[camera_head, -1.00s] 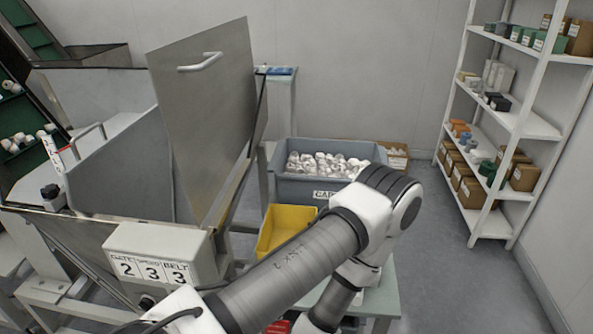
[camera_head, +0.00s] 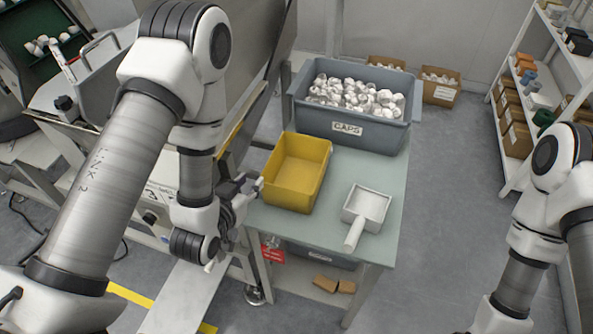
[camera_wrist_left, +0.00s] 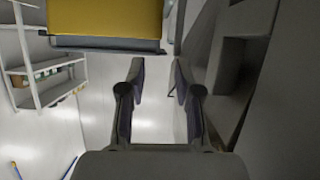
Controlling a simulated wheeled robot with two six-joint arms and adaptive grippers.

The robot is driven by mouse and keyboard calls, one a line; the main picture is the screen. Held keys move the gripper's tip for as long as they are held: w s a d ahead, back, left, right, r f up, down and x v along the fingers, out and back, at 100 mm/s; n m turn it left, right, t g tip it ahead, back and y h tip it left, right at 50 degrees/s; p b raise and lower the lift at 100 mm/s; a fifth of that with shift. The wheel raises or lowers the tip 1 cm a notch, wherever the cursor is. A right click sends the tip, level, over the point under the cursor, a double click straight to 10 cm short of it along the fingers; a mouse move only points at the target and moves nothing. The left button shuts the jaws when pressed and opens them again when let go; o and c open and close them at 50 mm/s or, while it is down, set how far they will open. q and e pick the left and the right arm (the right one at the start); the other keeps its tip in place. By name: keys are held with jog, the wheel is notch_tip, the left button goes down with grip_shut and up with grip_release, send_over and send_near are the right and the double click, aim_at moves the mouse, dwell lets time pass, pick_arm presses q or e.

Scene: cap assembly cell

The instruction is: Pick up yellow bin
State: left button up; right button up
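The yellow bin (camera_head: 297,172) stands upright and looks empty on the left part of the pale green table (camera_head: 375,225). My left gripper (camera_head: 252,192) is beside the bin's left side, near the table edge, and apart from it as far as I can see. In the left wrist view the left gripper's fingers (camera_wrist_left: 158,75) are spread apart with nothing between them. The yellow bin (camera_wrist_left: 105,17) fills the top of that view, beyond the fingertips. My right arm shows at the right of the head view, but its gripper is out of frame.
A grey bin of white caps (camera_head: 352,137) stands behind the yellow bin. A white scoop (camera_head: 366,208) lies to its right. The metal machine is close on the left. Shelves (camera_head: 510,125) stand at the far right, with clear floor between.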

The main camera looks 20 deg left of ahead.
aim_at(267, 165)
pick_arm(q)
jog(key=b+x, duration=0.6)
jog(key=x, duration=0.5)
jog(key=shift+f, duration=0.25)
jog(key=shift+w+f, duration=0.2)
jog(key=shift+w, duration=0.1)
grip_shut()
